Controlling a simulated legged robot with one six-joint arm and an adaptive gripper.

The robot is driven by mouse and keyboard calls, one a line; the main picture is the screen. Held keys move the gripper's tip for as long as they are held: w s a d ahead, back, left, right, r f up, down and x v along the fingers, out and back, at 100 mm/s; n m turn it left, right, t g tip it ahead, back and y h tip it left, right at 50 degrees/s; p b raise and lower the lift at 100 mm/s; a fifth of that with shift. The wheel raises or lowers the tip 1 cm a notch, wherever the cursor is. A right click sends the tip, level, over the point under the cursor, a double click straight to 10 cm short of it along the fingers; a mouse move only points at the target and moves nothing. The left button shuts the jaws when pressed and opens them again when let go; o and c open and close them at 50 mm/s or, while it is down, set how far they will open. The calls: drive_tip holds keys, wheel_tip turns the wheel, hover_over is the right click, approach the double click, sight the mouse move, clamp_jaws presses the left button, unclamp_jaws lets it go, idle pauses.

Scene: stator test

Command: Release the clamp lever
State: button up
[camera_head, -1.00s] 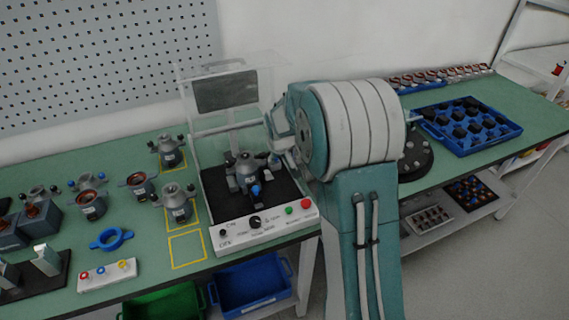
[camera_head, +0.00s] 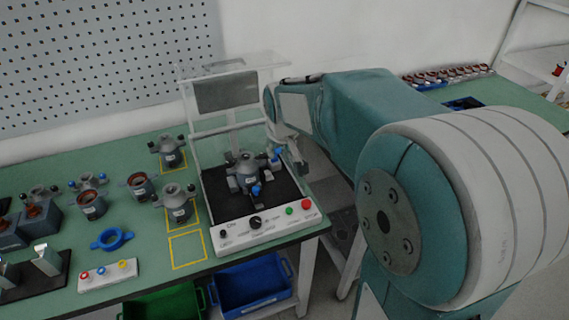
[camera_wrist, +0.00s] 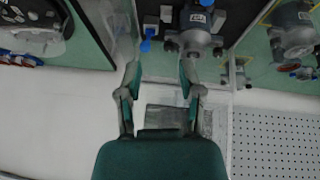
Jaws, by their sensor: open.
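The test station (camera_head: 268,228) has a dark bed holding a grey stator housing (camera_head: 244,172). A blue-tipped lever (camera_head: 276,154) stands right of the housing, and another blue knob (camera_head: 255,190) is at its front. I cannot tell for sure which is the clamp lever. In the wrist view, the housing (camera_wrist: 195,36) is beyond the fingertips, with a blue handle (camera_wrist: 146,46) left of it. My gripper (camera_wrist: 160,78) is open and empty between its two fingers, apart from the handle. In the head view, my gripper (camera_head: 293,152) is partly hidden at the station's right side.
A raised clear cover (camera_head: 232,95) stands over the back of the station. Several stator housings and a blue ring (camera_head: 112,239) fill the green table at left. A blue bin (camera_head: 250,287) and a green bin (camera_head: 160,305) are below. The pegboard wall (camera_head: 100,60) is behind.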

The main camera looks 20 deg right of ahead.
drive_tip(key=s+a+r, duration=0.2)
drive_tip(key=s+r, duration=0.1)
drive_tip(key=s, duration=0.6)
drive_tip(key=shift+s+a+r, duration=0.25)
drive_tip(key=shift+a+r, duration=0.15)
drive_tip(key=c, duration=0.4)
drive_tip(key=shift+w+f+m+y, duration=0.25)
drive_tip(key=shift+m+y, duration=0.15)
drive_tip(key=shift+m, duration=0.2)
clamp_jaws()
drive_tip(key=m+t+y, duration=0.2)
drive_tip(key=m+t, duration=0.1)
drive_tip(key=m, duration=1.4)
approach(280, 152)
drive_tip(key=x, duration=0.7)
drive_tip(key=shift+w+f, duration=0.15)
drive_tip(key=shift+f, duration=0.15)
